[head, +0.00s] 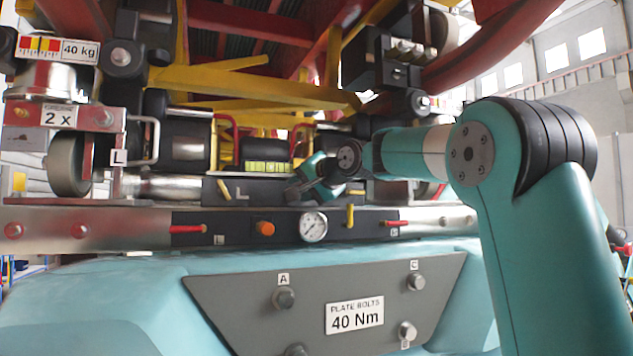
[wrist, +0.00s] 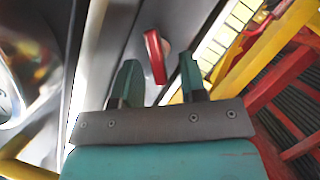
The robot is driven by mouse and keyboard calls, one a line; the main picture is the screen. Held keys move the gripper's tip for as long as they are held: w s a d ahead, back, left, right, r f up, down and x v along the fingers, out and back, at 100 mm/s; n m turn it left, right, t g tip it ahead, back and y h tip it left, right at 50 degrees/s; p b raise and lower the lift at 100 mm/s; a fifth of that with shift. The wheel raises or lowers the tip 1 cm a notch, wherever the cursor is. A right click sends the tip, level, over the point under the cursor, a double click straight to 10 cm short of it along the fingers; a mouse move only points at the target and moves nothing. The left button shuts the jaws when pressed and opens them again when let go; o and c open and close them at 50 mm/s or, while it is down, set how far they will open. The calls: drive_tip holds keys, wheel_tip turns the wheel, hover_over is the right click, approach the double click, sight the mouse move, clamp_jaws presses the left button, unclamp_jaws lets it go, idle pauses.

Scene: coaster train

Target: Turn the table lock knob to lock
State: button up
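A red lever-like knob (wrist: 156,57) shows in the wrist view, on a pale grey plate. No label is readable on it, so I cannot tell for sure that it is the table lock knob. My gripper (wrist: 159,64) is open, with one teal finger on either side of the red knob and visible gaps to both. I cannot tell how deep the fingers reach around it. In the head view my gripper (head: 302,192) is small, above the dark control strip near the gauge, and the red knob between its fingers cannot be made out.
The dark strip carries a left red handle (head: 187,229), an orange knob (head: 265,228), a round gauge (head: 313,227), a yellow lever (head: 350,214) and a right red handle (head: 397,223). Yellow and red beams (wrist: 262,48) stand close on the gripper's right.

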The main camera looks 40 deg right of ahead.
drive_tip(key=b+v, duration=0.2)
drive_tip(key=v, duration=1.5)
drive_tip(key=shift+b, duration=0.4)
